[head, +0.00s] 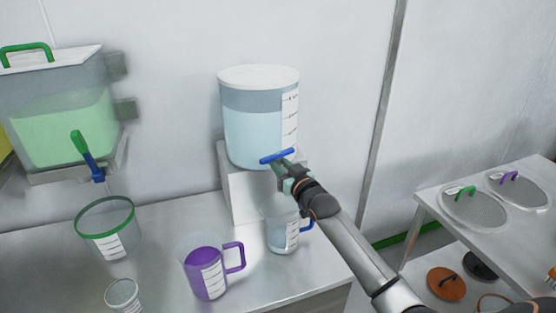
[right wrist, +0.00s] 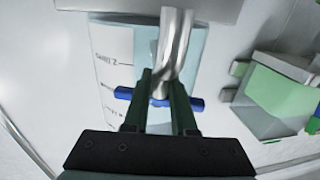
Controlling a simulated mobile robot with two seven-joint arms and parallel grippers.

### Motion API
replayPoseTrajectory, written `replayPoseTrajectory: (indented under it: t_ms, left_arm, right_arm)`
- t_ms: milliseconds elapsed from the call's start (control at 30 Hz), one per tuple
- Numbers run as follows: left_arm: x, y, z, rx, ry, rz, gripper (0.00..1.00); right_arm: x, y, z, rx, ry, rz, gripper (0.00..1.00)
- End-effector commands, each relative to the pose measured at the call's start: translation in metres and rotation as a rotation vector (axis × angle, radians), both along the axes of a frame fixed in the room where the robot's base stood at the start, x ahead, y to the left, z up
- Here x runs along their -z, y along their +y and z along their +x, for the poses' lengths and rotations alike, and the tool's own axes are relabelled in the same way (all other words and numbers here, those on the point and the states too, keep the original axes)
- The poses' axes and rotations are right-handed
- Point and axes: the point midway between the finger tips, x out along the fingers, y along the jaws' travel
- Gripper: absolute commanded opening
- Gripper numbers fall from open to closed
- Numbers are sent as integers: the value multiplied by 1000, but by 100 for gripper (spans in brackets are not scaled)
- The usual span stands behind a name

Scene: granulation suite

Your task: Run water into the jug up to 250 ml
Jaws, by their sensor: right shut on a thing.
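A clear water tank (head: 255,135) with pale blue water and a scale stands on a white stand. Its blue tap handle (head: 270,158) lies crosswise at the tank's lower front. My right gripper (head: 288,176) is shut on this handle. In the right wrist view the fingers (right wrist: 160,88) close around the middle of the blue bar (right wrist: 124,93), below the metal tap (right wrist: 178,40). A clear jug (head: 279,238) with a blue handle and a scale stands below the tap. My gripper hides its top, and I cannot read its water level. My left gripper is out of view.
A purple jug (head: 206,275), a green-rimmed vessel (head: 104,230) and a small clear beaker (head: 123,294) stand left on the counter (head: 160,225). A green-liquid tank (head: 60,130) hangs at left. Round lidded sieves (head: 474,208) lie on the right table.

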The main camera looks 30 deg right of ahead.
Motion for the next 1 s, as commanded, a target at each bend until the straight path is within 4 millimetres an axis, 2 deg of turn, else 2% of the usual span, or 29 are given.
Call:
replayPoseTrajectory:
  t_ms: [33, 300, 700, 733, 1000]
  left_arm:
    - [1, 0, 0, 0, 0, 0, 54]
    - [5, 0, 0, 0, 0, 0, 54]
    - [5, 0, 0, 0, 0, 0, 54]
    - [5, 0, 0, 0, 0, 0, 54]
    - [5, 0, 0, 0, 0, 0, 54]
  right_arm:
    - [-5, -1, 1, -22, -10, -9, 0]
    - [-5, 0, 0, -103, -11, -4, 0]
    - [-5, -1, 0, -113, -10, 2, 0]
    - [-5, -1, 0, -112, -10, 2, 27]
    - [-3, -1, 0, -112, -5, 2, 55]
